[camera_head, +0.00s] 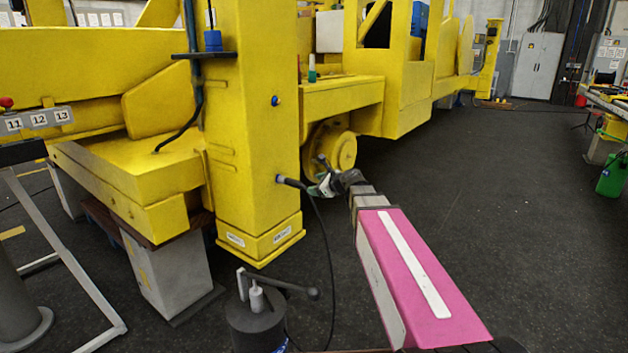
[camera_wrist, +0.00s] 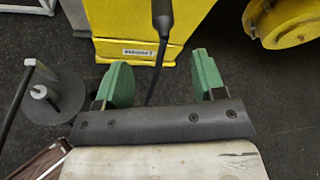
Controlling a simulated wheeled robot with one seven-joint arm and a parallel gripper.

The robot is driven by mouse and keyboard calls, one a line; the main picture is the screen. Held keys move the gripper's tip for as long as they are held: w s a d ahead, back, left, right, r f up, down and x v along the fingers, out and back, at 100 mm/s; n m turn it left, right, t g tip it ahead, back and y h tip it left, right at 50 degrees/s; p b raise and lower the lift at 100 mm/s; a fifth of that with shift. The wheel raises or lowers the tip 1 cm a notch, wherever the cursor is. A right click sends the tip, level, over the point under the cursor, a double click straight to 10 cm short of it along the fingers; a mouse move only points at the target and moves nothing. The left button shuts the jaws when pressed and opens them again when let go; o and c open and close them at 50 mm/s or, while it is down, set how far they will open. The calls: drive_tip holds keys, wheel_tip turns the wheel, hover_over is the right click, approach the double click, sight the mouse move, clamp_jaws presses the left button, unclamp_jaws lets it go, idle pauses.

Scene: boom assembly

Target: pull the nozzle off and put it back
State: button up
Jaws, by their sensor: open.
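The black nozzle (camera_head: 291,182) sticks out of the right face of the yellow boom column (camera_head: 253,120), with its black hose (camera_head: 327,262) hanging down to the floor. My gripper (camera_head: 318,188) is just to the right of the nozzle in the head view, at the end of my pink arm. In the wrist view my gripper (camera_wrist: 164,76) shows two green fingers spread apart with nothing held. The dark nozzle (camera_wrist: 162,14) shows at the top edge, between the fingers sideways but beyond them. Its upper end is cut off there, and whether a finger touches it cannot be told.
A dark grey cylinder with a lever (camera_head: 257,318) stands on the floor below the column. A yellow round hub (camera_head: 342,151) is behind my gripper. A blue fitting (camera_head: 275,101) sits higher on the column. The dark floor (camera_head: 500,210) to the right is clear.

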sight(301, 185)
drive_tip(key=x, duration=1.1)
drive_tip(key=shift+w+r, duration=0.15)
drive_tip(key=shift+r, duration=0.1)
clamp_jaws()
drive_tip(key=shift+d, duration=0.1)
drive_tip(key=shift+d, duration=0.2)
idle(0.4)
drive_tip(key=shift+s+d, duration=1.5)
drive_tip(key=shift+d, duration=0.2)
